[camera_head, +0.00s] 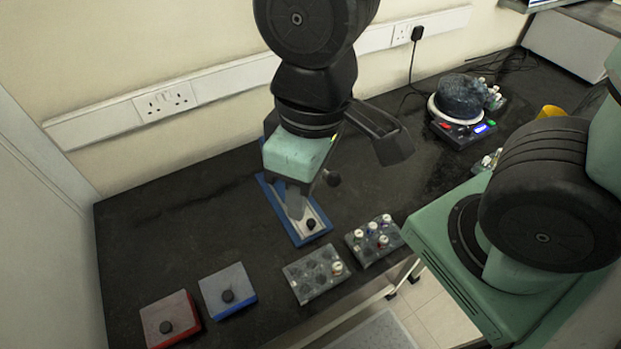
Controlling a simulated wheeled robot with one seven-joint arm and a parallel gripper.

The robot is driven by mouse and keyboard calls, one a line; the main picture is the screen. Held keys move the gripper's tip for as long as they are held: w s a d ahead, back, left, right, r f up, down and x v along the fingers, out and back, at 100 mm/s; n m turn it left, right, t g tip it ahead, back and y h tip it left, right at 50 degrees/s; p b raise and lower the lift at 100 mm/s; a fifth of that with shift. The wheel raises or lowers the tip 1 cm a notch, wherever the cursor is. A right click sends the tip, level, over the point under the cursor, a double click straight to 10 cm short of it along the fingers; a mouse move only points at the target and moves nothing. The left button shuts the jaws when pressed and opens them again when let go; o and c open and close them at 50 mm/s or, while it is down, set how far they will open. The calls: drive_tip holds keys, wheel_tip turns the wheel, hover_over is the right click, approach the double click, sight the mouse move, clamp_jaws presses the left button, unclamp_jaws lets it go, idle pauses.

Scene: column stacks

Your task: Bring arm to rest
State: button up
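My arm comes down from the top of the head view, and my gripper (297,205) hangs at its end over the blue-edged stand (270,195). The stand is long, with a pale top and a dark knob (310,224) near its front end. My gripper hides much of the stand's back part. I cannot tell whether the fingers are apart, hold something, or touch the stand.
A blue-edged block (235,278) and a red-edged block (182,305), each with a dark knob, sit at the front left. Two vial racks (308,288) (366,252) stand right of them. A scale (458,132) is at the back right. The counter's left side (165,225) is clear.

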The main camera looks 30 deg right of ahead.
drive_tip(key=shift+s+d+r, duration=0.1)
drive_tip(key=shift+d, duration=0.2)
wheel_tip(320, 180, down, 3)
drive_tip(key=b, duration=0.3)
idle(0.3)
